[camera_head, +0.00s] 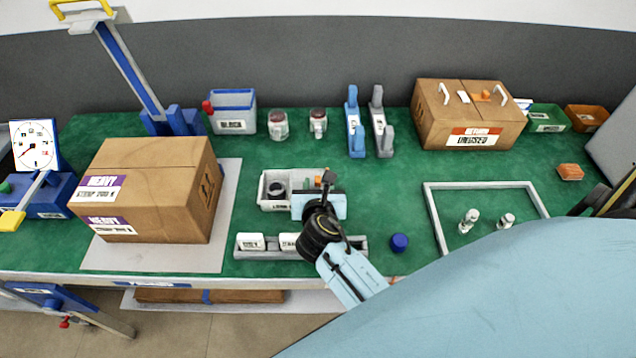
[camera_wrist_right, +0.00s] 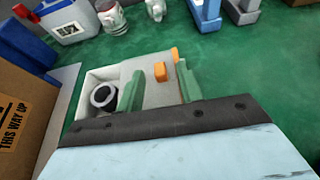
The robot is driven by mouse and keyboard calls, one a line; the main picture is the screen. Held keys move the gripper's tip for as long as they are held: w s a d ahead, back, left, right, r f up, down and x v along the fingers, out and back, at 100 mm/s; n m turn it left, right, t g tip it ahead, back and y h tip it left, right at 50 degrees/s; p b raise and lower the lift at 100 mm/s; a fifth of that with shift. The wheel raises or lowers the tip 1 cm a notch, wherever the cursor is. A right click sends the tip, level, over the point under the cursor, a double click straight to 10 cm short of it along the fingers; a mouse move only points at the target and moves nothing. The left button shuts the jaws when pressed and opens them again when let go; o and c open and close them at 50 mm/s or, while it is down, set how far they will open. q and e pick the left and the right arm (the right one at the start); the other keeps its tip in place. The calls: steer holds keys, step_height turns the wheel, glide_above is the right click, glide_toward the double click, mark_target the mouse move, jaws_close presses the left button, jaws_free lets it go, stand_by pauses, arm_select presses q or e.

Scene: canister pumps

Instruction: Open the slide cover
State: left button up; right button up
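A pale grey box (camera_head: 272,203) stands near the middle of the green table, and it also shows in the right wrist view (camera_wrist_right: 92,80). Its left part is uncovered and holds a dark ring-shaped part (camera_wrist_right: 103,97). A flat grey slide cover (camera_wrist_right: 155,95) lies over the part to the right, with an orange knob (camera_wrist_right: 160,72) on it. My right gripper (camera_head: 314,186) is over the box's right side. Its two green fingers are apart, one on each side of the knob, as the right wrist view (camera_wrist_right: 160,70) shows. Contact with the knob cannot be seen. My left gripper is not in view.
A grey rack (camera_head: 360,243) with white blocks lies in front of the box. A blue cap (camera_head: 399,242) stands to its right. A large carton (camera_head: 150,190) is on the left. A blue-rimmed bin (camera_head: 233,112) and two jars stand behind.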

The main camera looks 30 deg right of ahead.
steer(key=shift+x, duration=0.9)
jaws_close()
